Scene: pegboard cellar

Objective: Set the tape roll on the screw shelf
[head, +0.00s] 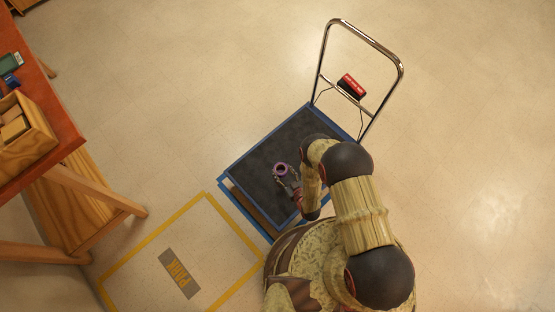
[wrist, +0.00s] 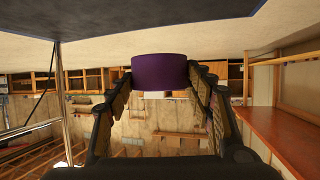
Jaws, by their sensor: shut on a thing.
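The purple tape roll (head: 280,169) is over the dark deck of a blue-edged trolley in the head view. My gripper (head: 287,178) is shut on it. In the wrist view, which looks upside down, the purple roll (wrist: 160,72) sits between the two fingertips of my gripper (wrist: 162,84). No shelf is clearly marked as the screw shelf; wooden shelving (wrist: 88,80) shows far off in the wrist view.
A wooden workbench (head: 62,125) with a wooden crate (head: 35,142) stands at left. A yellow floor rectangle marked PARK (head: 180,273) lies between them. The floor at right is clear.

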